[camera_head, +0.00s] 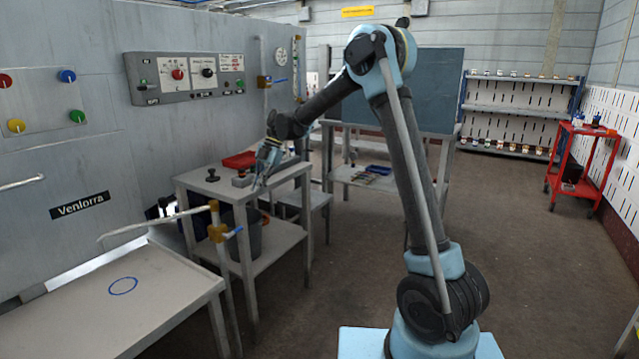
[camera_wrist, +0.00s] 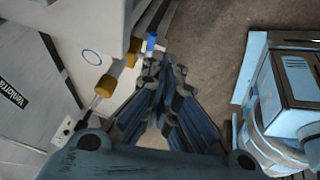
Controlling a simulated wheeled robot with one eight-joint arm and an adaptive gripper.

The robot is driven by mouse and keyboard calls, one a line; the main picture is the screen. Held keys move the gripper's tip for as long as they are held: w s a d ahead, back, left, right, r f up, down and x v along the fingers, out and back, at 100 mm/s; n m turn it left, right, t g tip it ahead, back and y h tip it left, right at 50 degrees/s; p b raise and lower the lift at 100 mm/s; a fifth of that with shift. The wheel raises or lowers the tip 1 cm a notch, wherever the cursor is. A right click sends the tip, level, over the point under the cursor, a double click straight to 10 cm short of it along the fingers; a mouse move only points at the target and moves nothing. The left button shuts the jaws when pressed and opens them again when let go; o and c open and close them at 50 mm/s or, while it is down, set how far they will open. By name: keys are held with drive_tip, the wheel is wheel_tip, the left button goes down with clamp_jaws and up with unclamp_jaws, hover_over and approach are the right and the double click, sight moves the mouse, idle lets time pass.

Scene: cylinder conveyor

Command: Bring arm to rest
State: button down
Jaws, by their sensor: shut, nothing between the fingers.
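My arm rises from my light blue base and bends over to the left in the head view. My gripper (camera_head: 262,178) hangs pointing down in front of the grey side table (camera_head: 222,187). In the wrist view my gripper (camera_wrist: 164,68) has its fingers together at the tips, with nothing between them. The floor lies beyond the fingertips there. The pipe with brass fittings and a blue valve handle (camera_wrist: 151,43) shows close to the fingertips in the wrist view; I cannot tell whether they touch.
A table with a blue ring mark (camera_head: 123,286) is at the lower left. A control panel (camera_head: 187,77) is on the grey wall. The side table holds a red tray (camera_head: 240,160) and small items. A red cart (camera_head: 583,165) stands far right. The floor (camera_head: 545,270) at right is clear.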

drive_tip(key=s+d+r+m+t, duration=0.1)
drive_tip(key=s+d+r+m, duration=0.3)
drive_tip(key=d, duration=0.6)
drive_tip(key=s+d+r+m+t, duration=0.1)
drive_tip(key=s+d+m, duration=0.3)
drive_tip(key=d, duration=0.6)
drive_tip(key=s+d+r+m+t, duration=0.1)
drive_tip(key=s+d+r+m, duration=0.1)
drive_tip(key=d+m, duration=0.6)
drive_tip(key=s+d+f+m+t+h, duration=0.1)
drive_tip(key=s+d+f+m, duration=0.6)
drive_tip(key=s+d, duration=0.4)
drive_tip(key=s+d+f+m+t+h, duration=0.1)
drive_tip(key=s+d+f+m+h, duration=0.1)
drive_tip(key=s+d+f+m, duration=0.5)
drive_tip(key=s+d+m, duration=0.1)
drive_tip(key=s+d, duration=0.3)
drive_tip(key=d, duration=0.1)
drive_tip(key=shift+t+h, duration=0.3)
drive_tip(key=shift+t, duration=0.1)
